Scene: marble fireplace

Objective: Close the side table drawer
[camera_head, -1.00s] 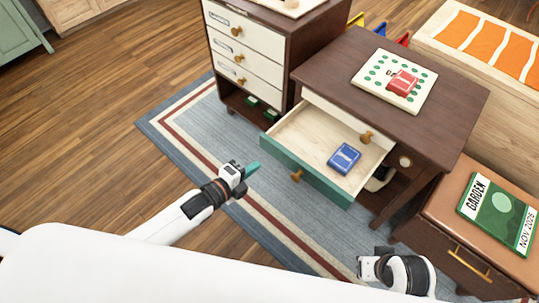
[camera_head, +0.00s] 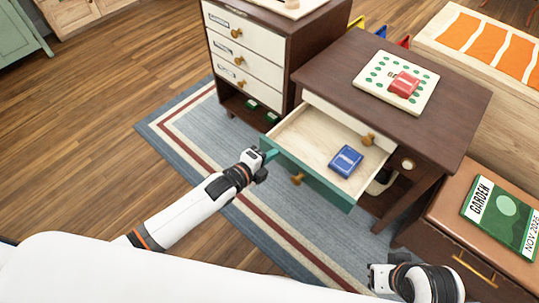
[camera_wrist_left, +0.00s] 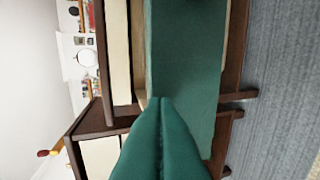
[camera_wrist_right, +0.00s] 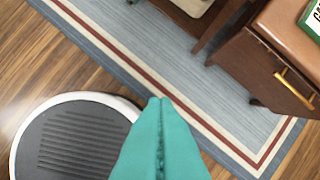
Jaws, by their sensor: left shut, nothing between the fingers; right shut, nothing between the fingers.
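A blue boxed deck (camera_head: 346,161) lies inside the drawer. My left gripper (camera_head: 271,155) is shut and empty, its green tips at the left end of the drawer front; I cannot tell whether they touch it. In the left wrist view the shut fingers (camera_wrist_left: 160,105) point at the green drawer front (camera_wrist_left: 190,70). My right gripper shows in the right wrist view with shut, empty fingers (camera_wrist_right: 160,105) above the rug, apart from the table.
A dark cabinet with white drawers (camera_head: 243,50) stands left of the side table. A board with a red box (camera_head: 404,85) lies on the tabletop. A brown cabinet (camera_head: 443,225) carrying a green magazine (camera_head: 503,215) stands at right. The blue rug (camera_head: 215,150) in front is clear.

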